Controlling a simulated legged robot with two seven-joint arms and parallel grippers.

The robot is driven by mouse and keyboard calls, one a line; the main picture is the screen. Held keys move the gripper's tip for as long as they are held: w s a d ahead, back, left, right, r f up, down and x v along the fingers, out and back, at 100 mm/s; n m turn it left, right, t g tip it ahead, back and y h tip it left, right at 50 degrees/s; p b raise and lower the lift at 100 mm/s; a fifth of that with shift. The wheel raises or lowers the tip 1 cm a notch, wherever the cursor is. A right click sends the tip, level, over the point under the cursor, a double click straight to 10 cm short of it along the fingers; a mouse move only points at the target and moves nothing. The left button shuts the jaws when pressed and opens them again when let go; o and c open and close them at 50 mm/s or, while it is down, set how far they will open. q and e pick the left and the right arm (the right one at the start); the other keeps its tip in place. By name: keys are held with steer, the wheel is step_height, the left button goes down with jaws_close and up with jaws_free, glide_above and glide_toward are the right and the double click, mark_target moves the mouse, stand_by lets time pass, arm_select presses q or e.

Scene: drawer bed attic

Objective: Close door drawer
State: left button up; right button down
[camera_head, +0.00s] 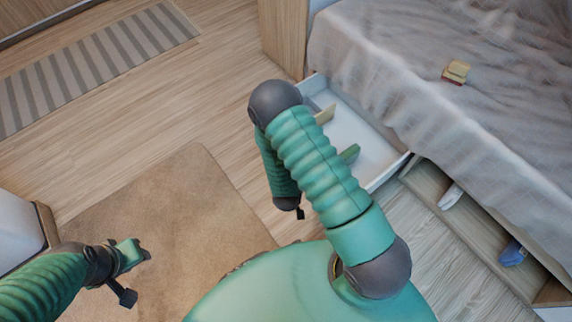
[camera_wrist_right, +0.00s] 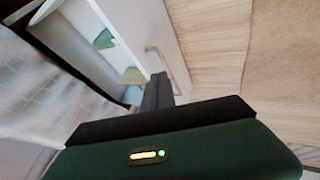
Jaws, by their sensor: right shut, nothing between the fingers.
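The drawer (camera_head: 375,135) under the bed is pulled out, with white inner walls and a few blocks inside. My right arm hides part of its front. In the right wrist view, the drawer's white front panel (camera_wrist_right: 145,28) carries a thin handle (camera_wrist_right: 153,60). My right gripper (camera_wrist_right: 158,82) is shut and empty, its fingertips close to the front panel near the handle. I cannot tell whether they touch. My left gripper (camera_head: 133,272) is at lower left above the brown rug, far from the drawer. Its finger opening is unclear.
The bed (camera_head: 430,75) has a pale cover with a small yellow-red object (camera_head: 456,72) on it. An open compartment (camera_head: 480,225) beside the drawer holds white and blue items. A brown rug (camera_head: 180,215) and a striped rug (camera_head: 95,65) lie on the wooden floor.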

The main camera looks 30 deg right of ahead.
steer(key=b+x, duration=0.2)
steer(key=x, duration=0.2)
steer(key=d+b+x, duration=0.1)
steer(key=b+x, duration=0.2)
steer(key=d+r+b+x, duration=0.1)
steer(key=b+x, duration=0.1)
steer(key=x, duration=0.2)
steer(key=shift+d+f, duration=0.25)
steer(key=shift+d, duration=0.1)
steer(key=shift+d+r, duration=0.2)
steer(key=shift+d, duration=0.2)
steer(key=shift+d, duration=0.1)
